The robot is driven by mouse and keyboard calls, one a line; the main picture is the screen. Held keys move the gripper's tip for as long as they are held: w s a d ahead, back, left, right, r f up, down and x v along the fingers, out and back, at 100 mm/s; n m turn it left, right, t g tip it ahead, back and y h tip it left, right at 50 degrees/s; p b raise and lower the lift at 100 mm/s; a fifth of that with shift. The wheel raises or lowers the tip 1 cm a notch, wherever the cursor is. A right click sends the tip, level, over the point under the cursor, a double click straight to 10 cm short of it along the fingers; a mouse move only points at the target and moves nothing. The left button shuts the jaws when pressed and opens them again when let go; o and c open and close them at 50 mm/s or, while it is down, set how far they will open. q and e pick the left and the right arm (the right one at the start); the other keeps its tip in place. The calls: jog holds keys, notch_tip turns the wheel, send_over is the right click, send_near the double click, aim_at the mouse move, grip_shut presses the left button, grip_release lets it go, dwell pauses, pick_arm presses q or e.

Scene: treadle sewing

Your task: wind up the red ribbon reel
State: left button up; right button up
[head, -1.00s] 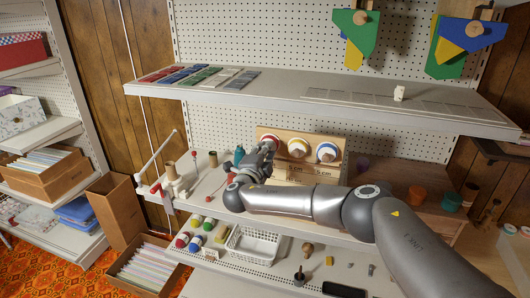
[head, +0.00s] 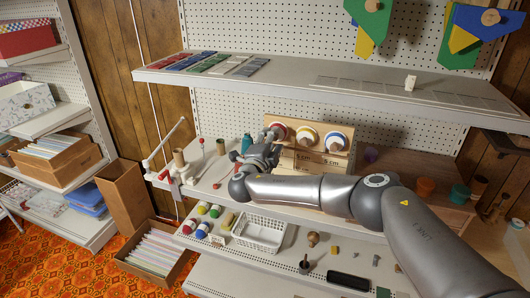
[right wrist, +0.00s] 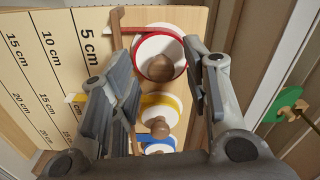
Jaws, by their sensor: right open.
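The red ribbon reel (head: 278,127) is the leftmost of three reels on a wooden stand (head: 322,160) on the middle shelf. It has a white face, a red rim and a round wooden knob, clear in the right wrist view (right wrist: 138,42). My right gripper (head: 270,140) is just in front of the red reel and partly covers it. In the right wrist view my right gripper (right wrist: 160,64) is open, with one finger on each side of the knob and a gap to it. I cannot tell whether a finger touches the rim. My left gripper is not in view.
The yellow reel (head: 307,129) and blue reel (head: 336,132) sit close to the right. Length marks run down the board (right wrist: 50,60). A white clamp stand (head: 165,165) and a teal bottle (head: 247,143) are to the left. A shelf (head: 330,92) hangs above.

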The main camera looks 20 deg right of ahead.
jog(key=v, duration=1.1)
jog(key=shift+f, duration=0.1)
